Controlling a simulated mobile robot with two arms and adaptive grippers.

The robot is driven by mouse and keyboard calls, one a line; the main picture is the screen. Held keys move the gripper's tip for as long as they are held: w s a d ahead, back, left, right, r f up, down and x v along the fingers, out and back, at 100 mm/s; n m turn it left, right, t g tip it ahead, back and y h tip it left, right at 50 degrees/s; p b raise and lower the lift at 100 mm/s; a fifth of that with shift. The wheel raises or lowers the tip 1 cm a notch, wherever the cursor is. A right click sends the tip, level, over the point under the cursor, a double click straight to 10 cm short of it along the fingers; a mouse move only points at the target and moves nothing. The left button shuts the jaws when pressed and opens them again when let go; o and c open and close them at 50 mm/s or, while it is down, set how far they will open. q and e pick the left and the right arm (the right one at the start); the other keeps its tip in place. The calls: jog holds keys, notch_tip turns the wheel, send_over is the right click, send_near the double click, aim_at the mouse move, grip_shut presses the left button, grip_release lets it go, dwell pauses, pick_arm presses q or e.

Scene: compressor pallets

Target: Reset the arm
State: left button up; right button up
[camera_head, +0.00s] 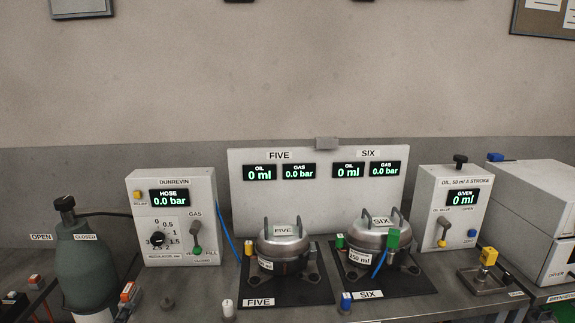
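Neither of my arms nor grippers shows in the head view. Two silver compressors stand on black mats on the bench. The compressor labelled FIVE (284,246) is on the left mat (262,291), and the one labelled SIX (373,241) is on the right mat (420,284). A green fitting (392,239) with a blue hose sits on the front of SIX. The display board (316,195) behind them reads 0 ml and 0.0 bar for both.
The Dunrevin gas box (180,250) stands left, reading 0.0 bar, with a green gas bottle (84,262) beside it. The oil box (428,200) reads 0 ml. A yellow-topped fitting (488,257) and white machine (530,200) are right. Small coloured fittings line the front edge.

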pick_arm(q)
jog(key=s+d+f+m+g, duration=0.2)
jog(key=s+d+f+g, duration=0.15)
jog(key=f, duration=0.75)
jog(key=s+d+f+m+g+h, duration=0.1)
jog(key=s+d+f+m+g, duration=0.3)
jog(key=f, duration=0.8)
jog(key=s+d+f+m+g, duration=0.15)
jog(key=s+f, duration=0.35)
jog(key=f, duration=0.6)
jog(key=s+d+f+m+g, duration=0.1)
jog(key=s+f, duration=0.5)
jog(key=s, duration=0.6)
jog(key=s+d+f+m+g, duration=0.2)
jog(key=s+f+m, duration=0.3)
jog(key=s, duration=0.7)
jog(key=s+d+f+m+g, duration=0.2)
jog(key=s+f+m+g, duration=0.2)
jog(key=s+f, duration=0.4)
jog(key=s, duration=0.4)
jog(key=shift+s+f, duration=0.15)
jog(key=shift+s, duration=0.25)
